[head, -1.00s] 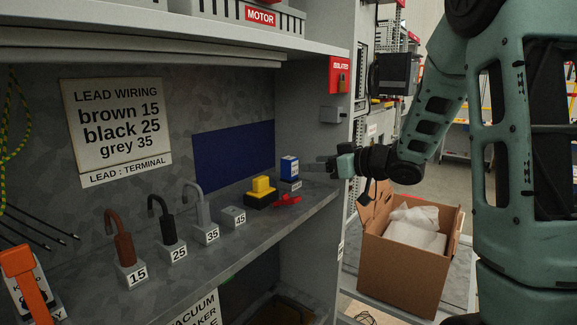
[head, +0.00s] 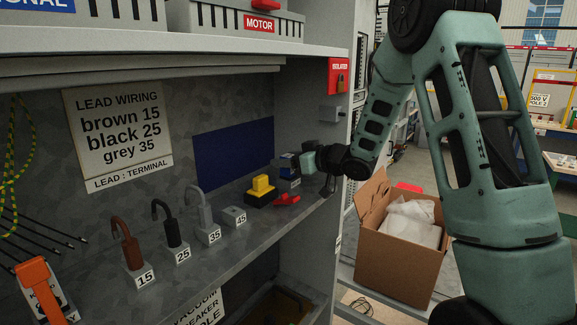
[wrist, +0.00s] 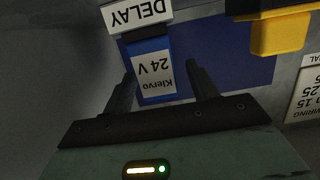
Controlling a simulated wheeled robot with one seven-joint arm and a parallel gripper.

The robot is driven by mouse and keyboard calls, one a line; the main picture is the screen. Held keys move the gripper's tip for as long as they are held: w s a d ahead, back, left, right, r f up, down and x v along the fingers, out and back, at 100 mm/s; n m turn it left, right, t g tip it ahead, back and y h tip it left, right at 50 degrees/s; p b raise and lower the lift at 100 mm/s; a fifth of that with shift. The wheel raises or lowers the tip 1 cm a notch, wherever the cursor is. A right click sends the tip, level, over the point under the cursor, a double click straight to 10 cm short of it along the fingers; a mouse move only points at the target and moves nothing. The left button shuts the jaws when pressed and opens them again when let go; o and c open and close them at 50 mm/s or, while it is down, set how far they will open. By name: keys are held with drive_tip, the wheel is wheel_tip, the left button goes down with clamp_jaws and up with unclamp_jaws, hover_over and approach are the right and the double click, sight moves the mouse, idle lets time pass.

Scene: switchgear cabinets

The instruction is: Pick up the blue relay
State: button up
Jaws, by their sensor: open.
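The blue relay (head: 287,163) stands in a grey socket at the far right end of the shelf, partly hidden by my gripper (head: 299,164) in the head view. In the wrist view the relay (wrist: 151,47) shows a white label reading "Klervo 24 V", upside down. Its socket bears a white "DELAY" tag (wrist: 138,13). My gripper (wrist: 160,72) is open, its two dark fingers pointing at the relay, one towards each side. I cannot tell whether either finger touches it.
Labelled terminals with a brown (head: 128,245), a black and a grey lead stand further left. The upper shelf (head: 190,42) overhangs. A cardboard box (head: 395,265) stands right, outside the cabinet.

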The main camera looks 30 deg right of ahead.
drive_tip(key=c, duration=1.1)
